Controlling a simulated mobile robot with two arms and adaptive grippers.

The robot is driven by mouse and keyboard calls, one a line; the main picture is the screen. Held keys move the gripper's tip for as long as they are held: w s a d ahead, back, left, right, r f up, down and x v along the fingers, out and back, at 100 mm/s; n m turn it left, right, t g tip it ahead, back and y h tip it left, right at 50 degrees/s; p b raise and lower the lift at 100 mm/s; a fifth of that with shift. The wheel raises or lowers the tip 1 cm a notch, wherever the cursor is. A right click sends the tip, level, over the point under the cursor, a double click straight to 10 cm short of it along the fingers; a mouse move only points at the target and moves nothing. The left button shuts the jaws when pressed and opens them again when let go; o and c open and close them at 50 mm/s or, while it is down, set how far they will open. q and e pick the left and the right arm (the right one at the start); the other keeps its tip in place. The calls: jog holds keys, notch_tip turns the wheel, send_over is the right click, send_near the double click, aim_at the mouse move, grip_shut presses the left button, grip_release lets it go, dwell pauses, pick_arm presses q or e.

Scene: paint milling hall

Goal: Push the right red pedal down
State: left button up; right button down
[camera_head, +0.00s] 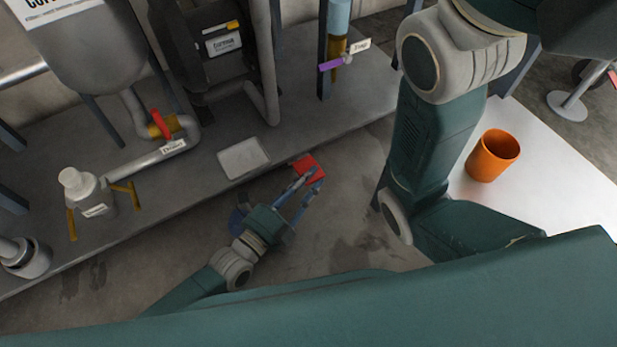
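A red pedal (308,164) shows near the floor at the front edge of the grey platform, in the middle of the head view. It is the only red pedal I can make out. My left gripper (315,178) reaches in from the lower left. Its two fingers are apart with a gap between them, and nothing shows between them. The fingertips are at the near edge of the pedal and overlap it in the picture; I cannot tell whether they touch it. My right arm crosses the right side, and its gripper is not visible.
A grey platform (215,195) runs along the left with a pale flat tray (243,158), a white bottle (85,192) and a pipe with a red-handled valve (160,124). An orange cup (492,156) stands on a white table (560,185) at right. Floor around the pedal is open.

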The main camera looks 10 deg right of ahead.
pick_arm(q)
grip_shut()
jog(key=shift+f+m+p, duration=0.3)
jog(key=shift+f+m, duration=0.2)
jog(key=shift+m, duration=0.1)
jog(key=shift+o, duration=2.1)
grip_release()
jog(key=shift+s+a, duration=0.1)
jog(key=v, duration=0.7)
jog(key=shift+s+a+f, duration=0.1)
jog(key=shift+f, duration=0.1)
